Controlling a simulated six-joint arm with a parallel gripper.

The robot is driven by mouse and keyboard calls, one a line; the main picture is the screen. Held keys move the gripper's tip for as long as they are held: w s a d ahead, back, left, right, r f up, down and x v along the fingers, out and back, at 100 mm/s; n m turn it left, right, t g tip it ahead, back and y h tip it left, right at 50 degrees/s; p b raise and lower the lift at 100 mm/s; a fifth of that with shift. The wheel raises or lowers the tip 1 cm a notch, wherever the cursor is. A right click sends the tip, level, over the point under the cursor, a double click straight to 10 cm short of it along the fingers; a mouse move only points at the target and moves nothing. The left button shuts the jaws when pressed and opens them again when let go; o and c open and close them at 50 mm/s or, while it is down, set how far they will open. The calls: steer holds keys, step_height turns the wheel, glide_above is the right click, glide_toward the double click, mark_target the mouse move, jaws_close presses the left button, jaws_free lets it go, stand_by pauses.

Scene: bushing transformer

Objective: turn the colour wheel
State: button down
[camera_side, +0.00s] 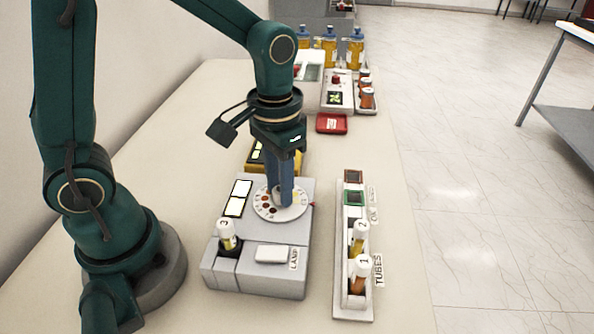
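The colour wheel (266,209) is a white disc with a ring of coloured dots and small letters. It lies on top of the grey lamp box (262,288). My gripper (279,200) points straight down over the wheel, its two blue-grey fingers at the wheel's raised middle. The fingers look close together around a pale knob there, but they hide most of it. I cannot tell whether they grip it or only stand around it.
A tube marked 3 (228,236) stands in the lamp box. Tubes 2 (358,238) and 1 (360,274) stand in the white rack at right. Behind are a yellow block (294,160), a red tray (332,124) and several bottles. Bare table (170,150) lies left.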

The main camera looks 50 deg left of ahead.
steer(key=shift+m, duration=3.4)
steer(key=shift+w, duration=0.1)
steer(key=c, duration=0.6)
jaws_free()
steer(key=shift+r, duration=0.1)
steer(key=shift+r, duration=2.5)
